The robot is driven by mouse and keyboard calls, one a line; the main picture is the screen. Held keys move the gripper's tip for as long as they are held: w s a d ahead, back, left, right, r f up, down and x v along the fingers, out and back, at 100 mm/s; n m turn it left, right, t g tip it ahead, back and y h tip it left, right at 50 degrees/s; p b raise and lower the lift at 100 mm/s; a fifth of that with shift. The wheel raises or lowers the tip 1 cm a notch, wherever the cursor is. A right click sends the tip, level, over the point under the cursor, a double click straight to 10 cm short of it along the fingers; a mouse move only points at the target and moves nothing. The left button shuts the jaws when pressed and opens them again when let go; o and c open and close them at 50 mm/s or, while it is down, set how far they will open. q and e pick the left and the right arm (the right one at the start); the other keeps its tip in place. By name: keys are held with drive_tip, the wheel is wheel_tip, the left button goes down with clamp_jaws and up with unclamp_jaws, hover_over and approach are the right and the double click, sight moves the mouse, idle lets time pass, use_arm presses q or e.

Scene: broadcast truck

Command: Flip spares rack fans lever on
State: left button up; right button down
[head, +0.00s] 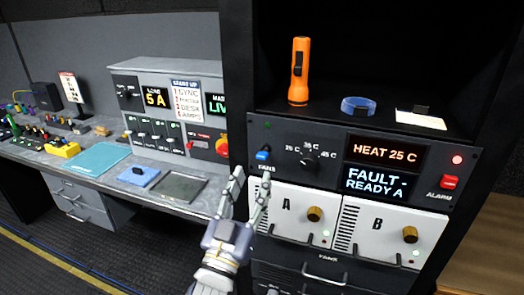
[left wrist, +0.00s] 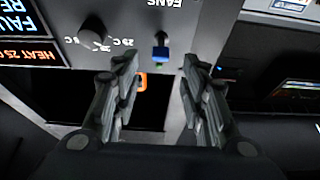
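The fans lever (head: 262,155) is a small switch with a blue tip at the left end of the spares rack's dark control panel (head: 330,192), above the FANS label. It also shows in the left wrist view (left wrist: 160,52), upside down, between my fingertips in the picture. I cannot tell for sure whether it is tipped up or down. My left gripper (head: 252,178) is open and empty, just below and in front of the lever, apart from it. Its spread fingers also show in the left wrist view (left wrist: 160,68). My right gripper is not in view.
A temperature knob (head: 309,160) sits right of the lever, then displays reading HEAT 25 C and FAULT - READY A. A red alarm switch (head: 449,182) is at the far right. An orange flashlight (head: 299,72) stands on the shelf above. White modules A (head: 290,222) and B (head: 378,240) lie below.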

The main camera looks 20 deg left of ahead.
sight(260, 159)
use_arm(q)
drive_tip(key=p+x, duration=0.2)
drive_tip(key=x, duration=0.4)
drive_tip(key=shift+w+r, duration=0.1)
drive_tip(key=shift+w, duration=0.1)
drive_tip(key=shift+w+r+p, duration=0.15)
drive_tip(key=shift+w+p, duration=0.15)
drive_tip(key=shift+w, duration=0.45)
drive_tip(key=c, duration=0.9)
clamp_jaws()
